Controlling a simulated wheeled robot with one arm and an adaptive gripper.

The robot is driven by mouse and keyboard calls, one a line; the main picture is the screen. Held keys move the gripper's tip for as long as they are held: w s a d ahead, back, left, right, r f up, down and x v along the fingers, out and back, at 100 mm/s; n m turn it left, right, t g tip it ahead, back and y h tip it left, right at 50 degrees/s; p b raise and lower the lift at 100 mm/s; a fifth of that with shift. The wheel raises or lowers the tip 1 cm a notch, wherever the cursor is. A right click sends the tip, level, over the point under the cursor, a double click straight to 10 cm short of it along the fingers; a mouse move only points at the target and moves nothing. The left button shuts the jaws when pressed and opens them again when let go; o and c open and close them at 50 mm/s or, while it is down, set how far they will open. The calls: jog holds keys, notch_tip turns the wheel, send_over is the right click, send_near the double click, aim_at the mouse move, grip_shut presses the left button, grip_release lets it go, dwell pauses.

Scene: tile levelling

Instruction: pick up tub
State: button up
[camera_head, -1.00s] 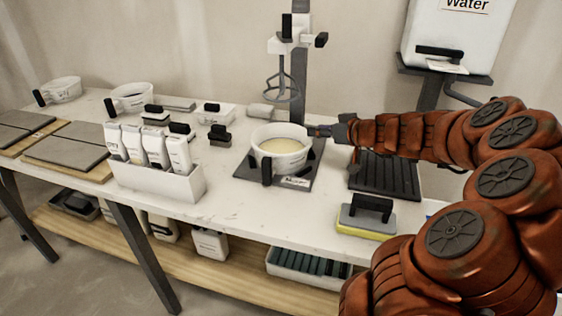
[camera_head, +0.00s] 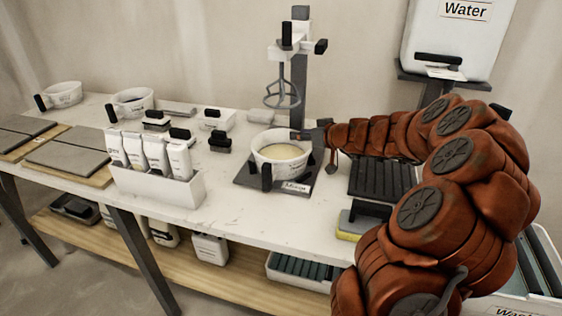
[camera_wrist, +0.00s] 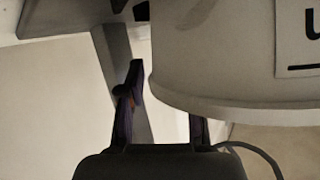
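The tub (camera_head: 282,169) is a white round bowl with a pale filling and a black handle at its front. It stands on the dark base of the mixing stand (camera_head: 248,182), labelled "Mixing". My gripper (camera_head: 302,136) is at the tub's back right rim, reaching in from the right. In the wrist view the tub wall (camera_wrist: 225,60) fills the upper right, with part of a label showing. My gripper's fingers (camera_wrist: 160,105) stand apart there. One is left of the wall; the other's tip is hidden behind the tub. I cannot tell whether either finger touches it.
The mixer whisk (camera_head: 282,92) hangs above and behind the tub. A water tank (camera_head: 450,45) is at the back right. A dark ribbed tray (camera_head: 378,180) and a sponge float (camera_head: 350,226) lie near my arm.

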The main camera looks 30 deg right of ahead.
grip_shut()
dwell(0.6)
